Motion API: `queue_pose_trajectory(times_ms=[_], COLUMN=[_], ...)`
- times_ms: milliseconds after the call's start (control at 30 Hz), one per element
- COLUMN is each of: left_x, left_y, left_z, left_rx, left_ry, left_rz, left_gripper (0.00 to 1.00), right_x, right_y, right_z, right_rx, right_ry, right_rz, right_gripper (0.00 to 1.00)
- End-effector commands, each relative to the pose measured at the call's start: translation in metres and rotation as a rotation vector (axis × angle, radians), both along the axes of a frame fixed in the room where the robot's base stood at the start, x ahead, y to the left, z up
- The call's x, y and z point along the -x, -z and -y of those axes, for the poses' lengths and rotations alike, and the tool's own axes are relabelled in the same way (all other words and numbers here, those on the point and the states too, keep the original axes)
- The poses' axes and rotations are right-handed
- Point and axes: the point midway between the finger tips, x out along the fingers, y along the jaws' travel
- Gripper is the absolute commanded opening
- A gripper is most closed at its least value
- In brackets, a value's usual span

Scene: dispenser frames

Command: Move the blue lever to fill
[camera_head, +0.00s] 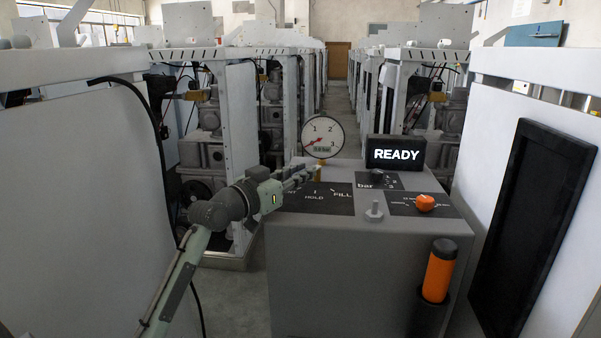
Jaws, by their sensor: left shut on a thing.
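A grey console (360,250) stands in the middle, with a dark label plate (335,200) on its top. My left gripper (309,174) reaches in from the left over the plate and is shut on the blue lever (318,171). Only a small bit of the lever shows at the fingertips, so its exact setting is hard to tell. My right gripper is not in view.
A round gauge (322,136) stands behind the plate, its red needle low. A screen (395,153) reads READY. An orange knob (425,202), a bolt (374,212) and an orange-handled tool (439,270) are to the right. White cabinets (70,200) flank the console.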

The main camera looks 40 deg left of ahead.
Motion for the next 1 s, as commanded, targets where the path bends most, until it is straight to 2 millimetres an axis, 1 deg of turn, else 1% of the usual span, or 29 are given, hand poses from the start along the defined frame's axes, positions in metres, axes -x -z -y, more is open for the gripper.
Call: queue_pose_trajectory(times_ms=[133,167,300,333,533,600,733,867,1000], left_x=[0.0,0.0,0.0,0.0,0.0,0.001,0.009,0.031,0.063], left_y=[-0.001,-0.001,-0.001,-0.001,0.0,0.0,0.001,0.001,0.001], left_z=[0.001,0.001,0.0,0.0,0.0,0.0,-0.001,-0.002,-0.005], left_rx=[-0.001,-0.001,0.0,0.0,0.0,0.0,-0.001,-0.002,-0.004], left_ry=[0.001,0.001,0.001,0.001,0.001,0.001,0.0,0.001,0.001], left_rz=[0.002,0.002,0.002,0.002,0.002,0.001,-0.001,-0.002,-0.003], left_gripper=[0.0,0.18,0.35,0.38,0.38,0.38,0.38,0.38,0.38], right_x=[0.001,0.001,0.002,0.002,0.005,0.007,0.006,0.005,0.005], right_y=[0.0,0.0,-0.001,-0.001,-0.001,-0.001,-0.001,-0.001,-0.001], right_z=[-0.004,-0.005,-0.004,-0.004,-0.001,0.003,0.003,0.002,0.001], right_rx=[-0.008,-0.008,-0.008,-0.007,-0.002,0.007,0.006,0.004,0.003], right_ry=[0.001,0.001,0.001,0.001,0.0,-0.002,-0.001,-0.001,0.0], right_rz=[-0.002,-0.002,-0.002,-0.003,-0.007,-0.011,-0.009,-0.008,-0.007], right_gripper=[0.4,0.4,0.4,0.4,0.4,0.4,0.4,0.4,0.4])
